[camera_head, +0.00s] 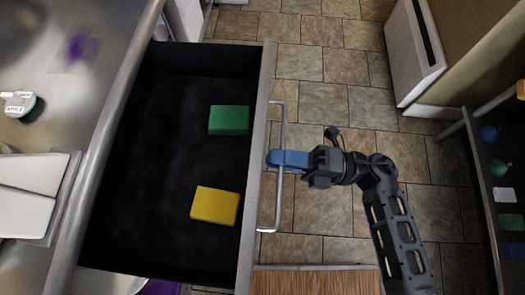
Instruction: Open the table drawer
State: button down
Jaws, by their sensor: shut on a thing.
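The table drawer (258,85) is pulled well out from under the metal tabletop (100,160), and its dark inside shows. Its long bar handle (282,115) runs along the drawer's outer front. My gripper (274,158) has blue fingers and is shut on the middle of the handle. The fingertips hide the part of the bar they hold. My arm reaches in from the lower right.
A green block (229,120) and a yellow block (214,206) lie in the drawer. A white appliance (413,50) stands at the upper right, and a shelf (478,170) with small items at the right edge. Tiled floor (335,100) is clear between.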

jog(key=shift+d, duration=0.45)
jog(key=c, duration=1.3)
grip_release()
jog(key=b+v, duration=0.1)
jog(key=v, duration=0.6)
jog(key=shift+d+b, duration=0.35)
jog(key=shift+d, duration=0.05)
jog(key=shift+s+f, duration=0.1)
